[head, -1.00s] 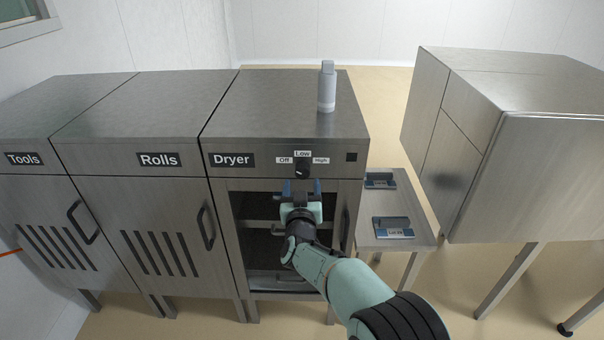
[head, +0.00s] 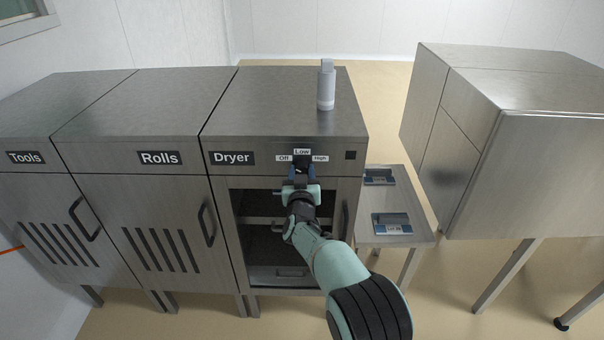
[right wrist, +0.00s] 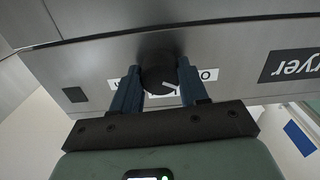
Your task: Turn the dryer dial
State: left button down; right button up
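The dryer dial (right wrist: 159,74) is a round black knob on the dryer's front panel, below the "Low" label and between "Off" and "High". In the right wrist view, which is upside down, its white mark points to the "Off" side. My right gripper (head: 303,172) has its blue fingers on either side of the dial. In the right wrist view the fingers (right wrist: 159,84) appear closed against its sides. In the head view the gripper mostly hides the dial. My left gripper is not in view.
A grey bottle (head: 326,86) stands on top of the dryer (head: 270,100). The dryer's front opening (head: 256,240) is below the panel. A side table (head: 421,238) with two blue-grey trays stands to the right, near a large steel cabinet (head: 530,180).

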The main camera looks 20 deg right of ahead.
pick_arm(q)
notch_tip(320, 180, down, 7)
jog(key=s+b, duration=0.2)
jog(key=b, duration=0.4)
jog(key=shift+b, duration=0.4)
pick_arm(e)
jog(key=shift+m, duration=5.9)
jog(key=o, duration=1.1)
jog(key=shift+c, duration=0.2)
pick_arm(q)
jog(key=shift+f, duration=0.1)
pick_arm(e)
jog(key=shift+s+a, duration=0.1)
jog(key=shift+s, duration=0.05)
